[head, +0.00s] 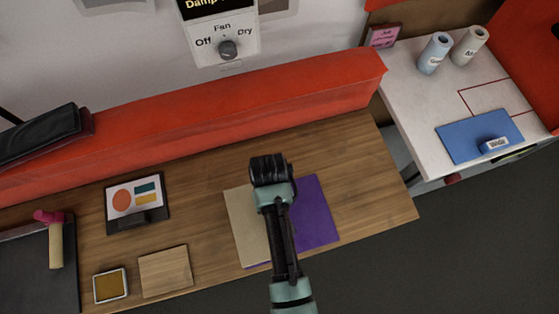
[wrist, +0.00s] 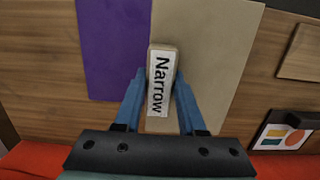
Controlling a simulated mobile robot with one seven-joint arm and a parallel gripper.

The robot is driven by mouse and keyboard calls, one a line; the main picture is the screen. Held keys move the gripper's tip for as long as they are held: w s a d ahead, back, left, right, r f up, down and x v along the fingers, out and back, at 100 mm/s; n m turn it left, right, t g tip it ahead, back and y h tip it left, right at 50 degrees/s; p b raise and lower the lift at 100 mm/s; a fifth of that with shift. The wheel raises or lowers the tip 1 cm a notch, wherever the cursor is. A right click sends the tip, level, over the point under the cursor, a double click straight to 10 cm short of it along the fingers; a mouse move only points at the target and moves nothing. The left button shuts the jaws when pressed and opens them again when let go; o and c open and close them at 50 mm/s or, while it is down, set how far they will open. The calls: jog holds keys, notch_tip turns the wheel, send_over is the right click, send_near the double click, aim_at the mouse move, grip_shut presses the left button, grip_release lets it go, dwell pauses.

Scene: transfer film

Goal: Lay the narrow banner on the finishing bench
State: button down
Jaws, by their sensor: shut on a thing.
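My gripper (head: 269,165) is over the wooden bench top. In the wrist view its blue fingers (wrist: 160,88) are shut on a tan block with a white label reading "Narrow" (wrist: 159,85). Below lies a tan sheet (head: 246,226) beside and partly over a purple sheet (head: 315,212); both also show in the wrist view, tan (wrist: 220,70) and purple (wrist: 112,45). I cannot tell whether the block is joined to the tan sheet. On the white bench (head: 410,100) at the right lies a blue sheet (head: 465,137) with a block labelled "Wide" (head: 494,144).
The white bench has two labelled rolls (head: 435,53) and a red outline (head: 487,97). A red rail (head: 200,105) runs behind the wooden bench. A picture stand (head: 136,203), a wooden square (head: 165,271), a pad (head: 110,286) and a hammer-like tool (head: 55,240) are at left.

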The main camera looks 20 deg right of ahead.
jog(key=shift+s+d, duration=0.15)
jog(key=shift+s, duration=0.25)
jog(key=shift+f, duration=0.2)
notch_tip(320, 180, down, 7)
jog(key=b, duration=0.7)
jog(key=shift+r+b, duration=0.15)
jog(key=shift+b, duration=0.2)
jog(key=shift+f, duration=0.45)
jog(key=shift+c, duration=2.1)
grip_release()
jog(key=shift+r, duration=0.1)
jog(key=r, duration=0.3)
jog(key=w+r+p, duration=0.1)
jog(key=r, duration=0.7)
jog(key=shift+w+r+p, duration=0.15)
jog(key=shift+r+p, duration=0.05)
jog(key=shift+p, duration=0.15)
jog(key=shift+w+r+p, duration=0.1)
jog(key=shift+r+p, duration=0.65)
jog(key=shift+p, duration=0.05)
